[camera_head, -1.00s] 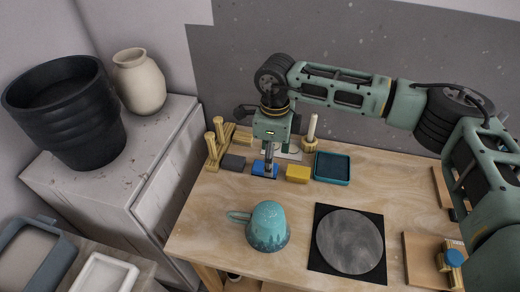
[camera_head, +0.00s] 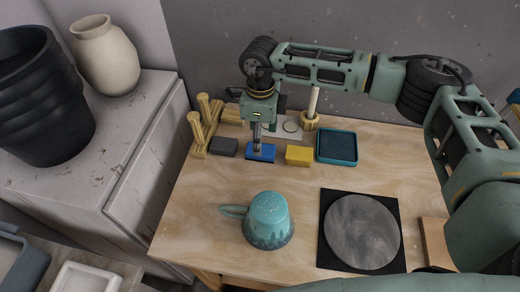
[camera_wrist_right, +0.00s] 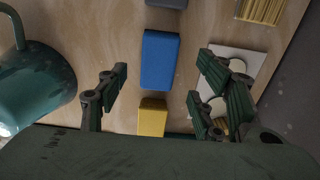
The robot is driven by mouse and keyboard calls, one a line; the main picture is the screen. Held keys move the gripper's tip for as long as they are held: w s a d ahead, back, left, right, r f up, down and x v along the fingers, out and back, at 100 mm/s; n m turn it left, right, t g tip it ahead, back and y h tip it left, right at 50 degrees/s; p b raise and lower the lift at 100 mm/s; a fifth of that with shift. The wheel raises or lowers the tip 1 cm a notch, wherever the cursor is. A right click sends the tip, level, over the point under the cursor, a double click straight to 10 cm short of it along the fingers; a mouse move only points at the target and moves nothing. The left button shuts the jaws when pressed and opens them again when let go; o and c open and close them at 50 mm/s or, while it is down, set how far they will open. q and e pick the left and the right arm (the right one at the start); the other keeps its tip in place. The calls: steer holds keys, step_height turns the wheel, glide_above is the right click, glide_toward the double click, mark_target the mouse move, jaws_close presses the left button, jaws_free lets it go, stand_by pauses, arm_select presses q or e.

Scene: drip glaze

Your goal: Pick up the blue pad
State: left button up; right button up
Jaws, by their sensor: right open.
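The blue pad (camera_head: 262,153) lies on the wooden table between a dark grey pad (camera_head: 223,147) and a yellow pad (camera_head: 299,155). My right gripper (camera_head: 257,146) points down over the blue pad and partly covers it in the head view. In the right wrist view the blue pad (camera_wrist_right: 160,60) lies between the spread fingers of my right gripper (camera_wrist_right: 164,88), with gaps on both sides. The right gripper is open and holds nothing. My left gripper is not in view.
A teal mug (camera_head: 268,222) stands upside down in front of the pads. A teal tray (camera_head: 337,147) lies right of the yellow pad. A grey disc (camera_head: 362,232) on a black square is at the front right. A wooden rack (camera_head: 203,125) stands left.

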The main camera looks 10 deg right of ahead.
steer(key=shift+s+f+p, duration=0.1)
steer(key=shift+f+p, duration=0.25)
steer(key=shift+f, duration=0.05)
step_height(320, 180, down, 4)
steer(key=shift+r+p, duration=0.15)
steer(key=shift+p, duration=0.6)
steer(key=shift+f, duration=0.4)
steer(key=shift+c, duration=0.2)
steer(key=c, duration=1.2)
steer(key=shift+r, duration=0.15)
